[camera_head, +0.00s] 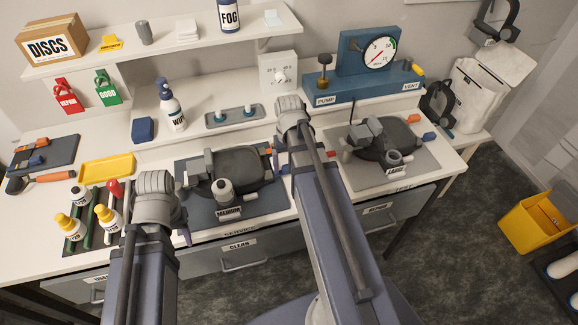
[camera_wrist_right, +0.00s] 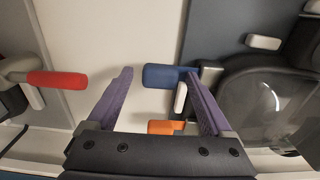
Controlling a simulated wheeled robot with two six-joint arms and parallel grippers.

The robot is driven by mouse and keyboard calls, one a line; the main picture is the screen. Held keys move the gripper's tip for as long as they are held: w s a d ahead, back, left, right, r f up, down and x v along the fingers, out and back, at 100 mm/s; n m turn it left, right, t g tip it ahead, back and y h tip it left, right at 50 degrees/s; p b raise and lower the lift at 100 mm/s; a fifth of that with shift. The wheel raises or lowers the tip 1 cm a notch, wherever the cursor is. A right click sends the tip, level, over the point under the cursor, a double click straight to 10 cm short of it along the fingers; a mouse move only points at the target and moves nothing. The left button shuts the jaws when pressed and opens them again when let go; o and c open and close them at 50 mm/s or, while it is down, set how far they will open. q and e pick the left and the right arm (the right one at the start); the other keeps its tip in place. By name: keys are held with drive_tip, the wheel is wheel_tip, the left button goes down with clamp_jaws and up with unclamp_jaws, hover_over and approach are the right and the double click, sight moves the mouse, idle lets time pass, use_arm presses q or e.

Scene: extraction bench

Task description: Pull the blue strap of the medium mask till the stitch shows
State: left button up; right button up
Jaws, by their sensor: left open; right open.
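The medium mask (camera_head: 240,168), dark with a clear lens, lies on a dark blue mat (camera_head: 262,203) labelled MEDIUM. In the right wrist view its lens (camera_wrist_right: 270,100) is at the right. Its blue strap end (camera_wrist_right: 165,76) points left from that side, with an orange end (camera_wrist_right: 165,127) below it. My right gripper (camera_wrist_right: 157,88) is open; the blue end reaches between its purple fingers, close to the right one. In the head view my wrist hides that spot. My left gripper (camera_head: 156,205) is open and empty near the bottles, left of the medium mask, its fingertips mostly hidden.
The large mask (camera_head: 382,137) lies on a grey mat to the right; its red strap end (camera_wrist_right: 50,79) is left of my right fingers. A bottle rack (camera_head: 85,242) stands beside my left gripper. A yellow tray (camera_head: 106,170) and pump unit (camera_head: 350,86) stand further back.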

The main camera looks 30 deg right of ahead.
drive_tip(key=shift+c, duration=0.2)
clamp_jaws()
idle(0.4)
